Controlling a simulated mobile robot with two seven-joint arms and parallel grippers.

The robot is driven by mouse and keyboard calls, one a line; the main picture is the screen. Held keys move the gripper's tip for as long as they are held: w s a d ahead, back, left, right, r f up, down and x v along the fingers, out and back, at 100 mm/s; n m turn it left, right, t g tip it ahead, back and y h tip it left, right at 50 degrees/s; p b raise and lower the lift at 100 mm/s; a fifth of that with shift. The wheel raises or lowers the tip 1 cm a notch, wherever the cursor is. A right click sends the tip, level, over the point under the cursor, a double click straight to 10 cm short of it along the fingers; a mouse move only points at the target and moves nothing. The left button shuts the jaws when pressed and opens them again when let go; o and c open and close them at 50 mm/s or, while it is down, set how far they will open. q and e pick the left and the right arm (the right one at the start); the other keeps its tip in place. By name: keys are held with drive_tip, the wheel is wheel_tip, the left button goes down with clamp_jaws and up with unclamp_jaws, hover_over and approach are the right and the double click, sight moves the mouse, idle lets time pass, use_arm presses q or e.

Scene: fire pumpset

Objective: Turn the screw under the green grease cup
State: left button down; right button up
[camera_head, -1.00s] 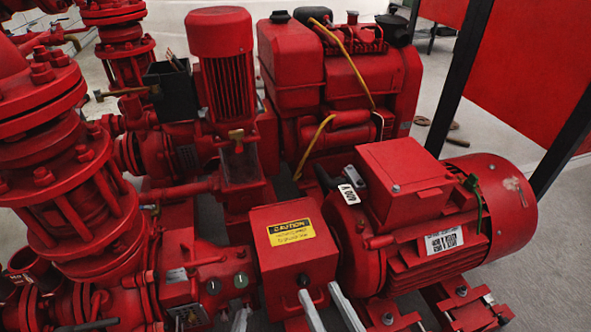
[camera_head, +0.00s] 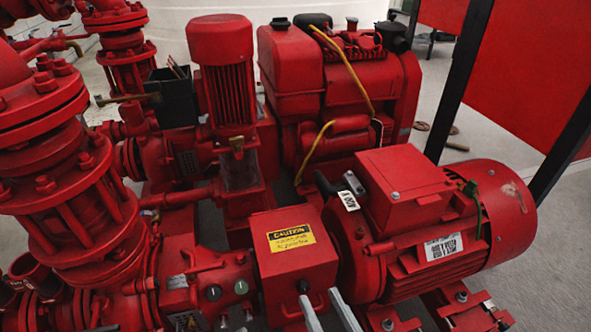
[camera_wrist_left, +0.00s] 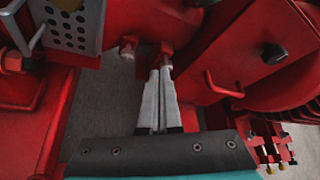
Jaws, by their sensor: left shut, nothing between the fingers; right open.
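On the red pump housing at the lower left of the head view are two round caps side by side. The right one is the green grease cup (camera_head: 241,287); the left one, a dark cap (camera_head: 213,292), looks nearly black. The screw under the green cup cannot be made out clearly in the head view. In the left wrist view, my left gripper (camera_wrist_left: 160,72) is shut and empty, its tips close to a red fitting with a pale end (camera_wrist_left: 166,62). A similar fitting (camera_wrist_left: 127,47) is to its left. Contact cannot be told. My right gripper (camera_head: 320,297) is open and empty in front of the caution box.
The red box with a yellow caution label (camera_head: 291,238) stands right of the caps. The red motor (camera_head: 500,215) fills the right side. A flanged red pipe (camera_head: 55,190) rises at the left. In the wrist view, a perforated grey plate (camera_wrist_left: 68,25) is at upper left.

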use_arm(q)
drive_tip(key=shift+s+d, duration=0.2)
drive_tip(key=shift+s, duration=0.5)
drive_tip(key=shift+s+d, duration=0.2)
drive_tip(key=shift+s, duration=0.5)
